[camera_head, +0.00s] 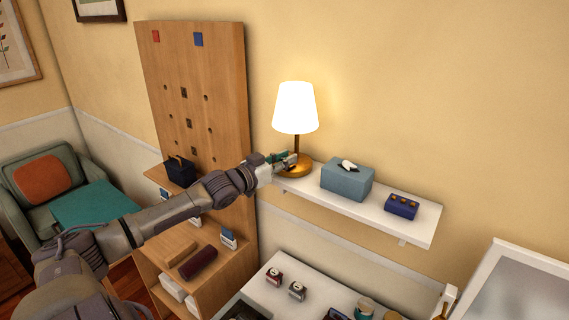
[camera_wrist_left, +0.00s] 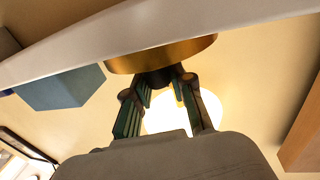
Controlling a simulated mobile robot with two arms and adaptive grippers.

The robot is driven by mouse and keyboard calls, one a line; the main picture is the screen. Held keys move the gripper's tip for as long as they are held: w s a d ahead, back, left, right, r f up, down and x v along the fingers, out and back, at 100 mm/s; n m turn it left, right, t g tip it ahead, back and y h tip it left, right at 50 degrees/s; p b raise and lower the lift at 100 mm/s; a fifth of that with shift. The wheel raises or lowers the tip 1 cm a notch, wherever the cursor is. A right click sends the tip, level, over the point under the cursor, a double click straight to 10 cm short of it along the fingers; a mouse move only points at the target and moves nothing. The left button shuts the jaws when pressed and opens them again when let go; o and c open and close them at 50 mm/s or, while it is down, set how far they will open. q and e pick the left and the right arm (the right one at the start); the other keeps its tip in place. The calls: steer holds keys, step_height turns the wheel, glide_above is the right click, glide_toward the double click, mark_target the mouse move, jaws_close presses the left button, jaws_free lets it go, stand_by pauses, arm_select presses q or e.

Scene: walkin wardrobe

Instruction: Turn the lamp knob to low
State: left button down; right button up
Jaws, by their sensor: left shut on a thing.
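The lamp (camera_head: 295,108) stands lit on the white wall shelf (camera_head: 385,214), with a white shade and a round brass base (camera_head: 298,171). My left gripper (camera_head: 283,160) reaches in from the left to the front of the base. In the left wrist view the scene is upside down: the brass base (camera_wrist_left: 165,54) is at the top and the glowing shade below. There the left gripper (camera_wrist_left: 161,88) is shut on the dark lamp knob (camera_wrist_left: 157,76). The fingers partly hide the knob, and I cannot read its setting. My right gripper is not in view.
A blue-grey tissue box (camera_head: 347,184) and a small dark blue box (camera_head: 401,207) stand right of the lamp on the shelf. A wooden pegboard unit (camera_head: 200,90) rises at the left. A white surface (camera_head: 315,280) with small items lies below.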

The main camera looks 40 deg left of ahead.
arm_select(q)
steer(key=shift+m+h+b, duration=0.35)
steer(key=shift+m+h, duration=0.15)
steer(key=shift+h, duration=0.3)
steer(key=c, duration=1.3)
jaws_free()
steer(key=o, duration=0.3)
steer(key=shift+w, duration=0.15)
